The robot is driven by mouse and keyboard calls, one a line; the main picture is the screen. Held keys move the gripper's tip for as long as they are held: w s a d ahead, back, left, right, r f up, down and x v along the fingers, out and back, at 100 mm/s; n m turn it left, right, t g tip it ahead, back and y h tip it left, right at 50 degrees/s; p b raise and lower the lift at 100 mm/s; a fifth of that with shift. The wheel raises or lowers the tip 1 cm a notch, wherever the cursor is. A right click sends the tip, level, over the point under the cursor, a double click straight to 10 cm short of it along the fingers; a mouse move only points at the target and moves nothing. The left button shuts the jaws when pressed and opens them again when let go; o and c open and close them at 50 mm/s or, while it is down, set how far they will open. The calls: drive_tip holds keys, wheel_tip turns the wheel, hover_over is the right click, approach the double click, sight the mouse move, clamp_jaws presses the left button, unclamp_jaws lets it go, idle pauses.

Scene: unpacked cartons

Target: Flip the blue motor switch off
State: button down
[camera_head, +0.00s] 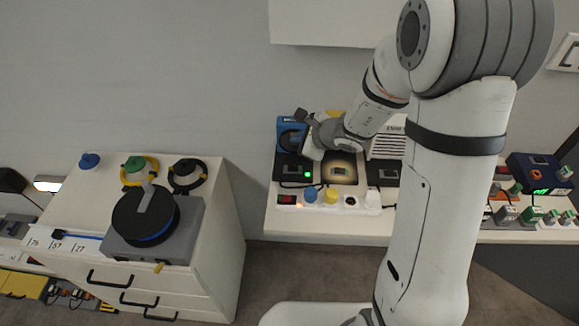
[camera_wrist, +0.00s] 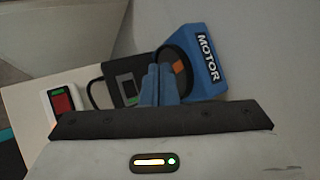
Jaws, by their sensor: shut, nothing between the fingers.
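A blue box labelled MOTOR (camera_wrist: 208,70) stands at the upper right in the wrist view, with a round black part on its face. It is also at the back left of the white bench in the head view (camera_head: 285,127). A dark panel (camera_wrist: 112,72) with a small grey and green element lies beside it. A red rocker switch with a green end in a white housing (camera_wrist: 62,103) is at the left; its setting is unclear. My gripper (camera_wrist: 160,83) is shut and empty, its tips showing in front of the panel and motor. Contact is not clear.
In the head view, the white bench (camera_head: 255,222) carries blue and yellow knobs and more panels. A left cabinet (camera_head: 219,250) holds a grey unit with a black disc (camera_head: 127,218). My arm blocks part of the bench. Floor shows between them.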

drive_tip(key=b, duration=0.6)
hover_over(293, 169)
drive_tip(key=f, duration=0.7)
drive_tip(key=shift+d+f, duration=0.15)
drive_tip(key=shift+d, duration=0.1)
drive_tip(key=shift+a+f+b, duration=0.1)
drive_tip(key=shift+f+b, duration=0.65)
drive_tip(key=shift+b, duration=0.1)
drive_tip(key=shift+f, duration=0.1)
idle(0.6)
drive_tip(key=shift+a+f+b, duration=0.1)
drive_tip(key=shift+f+b, duration=0.2)
drive_tip(key=shift+b, duration=0.45)
drive_tip(key=shift+s+f+b, duration=0.1)
drive_tip(key=shift+f+b, duration=0.1)
drive_tip(key=shift+b, duration=0.2)
idle(0.3)
drive_tip(key=shift+r, duration=0.15)
drive_tip(key=shift+r+p, duration=0.4)
drive_tip(key=shift+r, duration=0.15)
